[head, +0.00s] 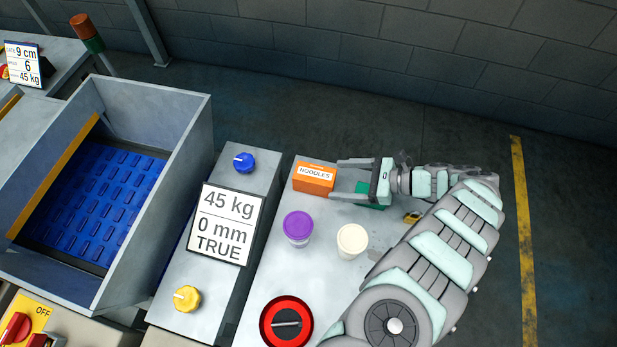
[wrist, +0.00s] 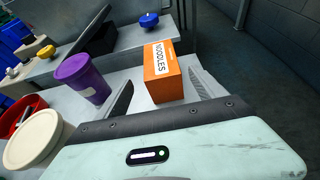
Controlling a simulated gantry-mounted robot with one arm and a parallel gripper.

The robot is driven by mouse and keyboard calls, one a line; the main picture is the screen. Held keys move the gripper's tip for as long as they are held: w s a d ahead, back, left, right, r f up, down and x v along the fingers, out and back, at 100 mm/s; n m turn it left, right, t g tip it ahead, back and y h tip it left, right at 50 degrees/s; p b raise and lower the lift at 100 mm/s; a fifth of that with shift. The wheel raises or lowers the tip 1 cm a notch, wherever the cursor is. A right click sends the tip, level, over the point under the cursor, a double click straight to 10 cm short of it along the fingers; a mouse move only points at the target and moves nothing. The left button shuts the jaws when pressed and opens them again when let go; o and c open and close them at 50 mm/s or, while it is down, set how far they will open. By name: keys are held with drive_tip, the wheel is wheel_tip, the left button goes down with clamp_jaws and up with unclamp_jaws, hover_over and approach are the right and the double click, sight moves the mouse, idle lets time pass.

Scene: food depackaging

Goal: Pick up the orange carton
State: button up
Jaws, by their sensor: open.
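The orange carton (head: 313,180), labelled "NOODLES", stands on the grey table at its far end in the head view. In the wrist view the orange carton (wrist: 162,78) stands upright just beyond my gripper, between the lines of the two fingers. My gripper (head: 341,179) is open and points left at the carton in the head view. In the wrist view its fingers (wrist: 163,93) are spread wide with nothing held. I cannot tell whether the fingertips reach past the carton's near face.
A green item (head: 370,195) lies partly hidden under my gripper. A purple cup (head: 298,228) and a cream-lidded cup (head: 352,240) stand nearby. A control panel with a blue knob (head: 245,162) and a blue-floored bin (head: 95,200) are left.

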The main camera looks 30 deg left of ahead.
sight(332, 179)
drive_tip(key=x, duration=0.3)
drive_tip(key=shift+a, duration=0.15)
drive_tip(key=x, duration=0.5)
drive_tip(key=shift+w+a+r, duration=0.1)
drive_tip(key=shift+r, duration=0.05)
drive_tip(key=shift+c, duration=0.3)
drive_tip(key=c, duration=1.5)
